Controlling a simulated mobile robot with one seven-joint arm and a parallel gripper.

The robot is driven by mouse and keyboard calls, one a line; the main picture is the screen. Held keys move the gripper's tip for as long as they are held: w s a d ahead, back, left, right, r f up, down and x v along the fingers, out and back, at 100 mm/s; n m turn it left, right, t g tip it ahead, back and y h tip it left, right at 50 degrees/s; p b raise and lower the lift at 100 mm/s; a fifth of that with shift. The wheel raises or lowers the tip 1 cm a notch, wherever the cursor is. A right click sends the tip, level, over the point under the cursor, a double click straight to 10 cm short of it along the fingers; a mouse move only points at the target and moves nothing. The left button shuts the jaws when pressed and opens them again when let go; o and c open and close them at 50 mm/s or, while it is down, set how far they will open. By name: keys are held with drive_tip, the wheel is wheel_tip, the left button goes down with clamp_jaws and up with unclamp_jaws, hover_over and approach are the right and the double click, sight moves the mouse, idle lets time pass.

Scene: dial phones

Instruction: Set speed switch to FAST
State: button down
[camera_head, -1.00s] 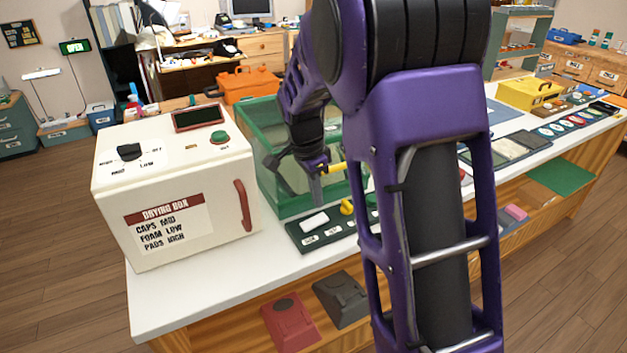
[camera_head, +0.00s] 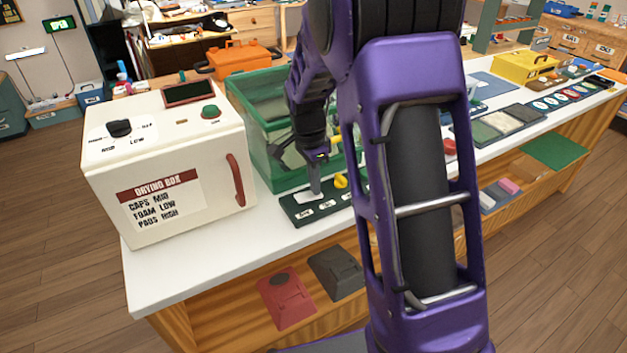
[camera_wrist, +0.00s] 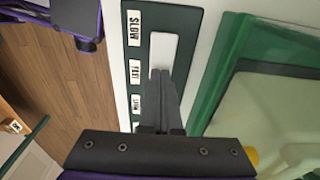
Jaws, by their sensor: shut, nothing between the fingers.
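A dark green control panel (camera_head: 300,214) lies on the white counter in front of the green glass tank. It carries a white switch piece (camera_wrist: 165,48), with label plates beside it in the wrist view. The top plate reads SLOW (camera_wrist: 134,27), the middle one seems to read FAST (camera_wrist: 135,73), and the lower one (camera_wrist: 136,104) is too blurred to read. My gripper (camera_wrist: 160,74) is shut and empty, its fingertips over the lower end of the white piece, which they partly hide. In the head view my gripper (camera_head: 316,191) points down at the panel. Contact is not certain.
The green tank (camera_head: 262,135) stands right behind the panel. A white drying box (camera_head: 165,160) stands to the left. The counter front (camera_head: 240,245) is clear.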

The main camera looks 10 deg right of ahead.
drive_tip(key=shift+s+a, duration=0.1)
drive_tip(key=shift+a, duration=0.1)
drive_tip(key=shift+s+a+r, duration=0.15)
drive_tip(key=shift+s+a, duration=0.05)
drive_tip(key=shift+a, duration=0.5)
drive_tip(key=shift+d+r+p, duration=0.1)
drive_tip(key=shift+p, duration=0.2)
drive_tip(key=shift+w+r, duration=0.1)
drive_tip(key=shift+r, duration=0.2)
wheel_tip(320, 180, up, 13)
drive_tip(key=d+p, duration=0.2)
drive_tip(key=p, duration=0.2)
drive_tip(key=shift+w, duration=0.2)
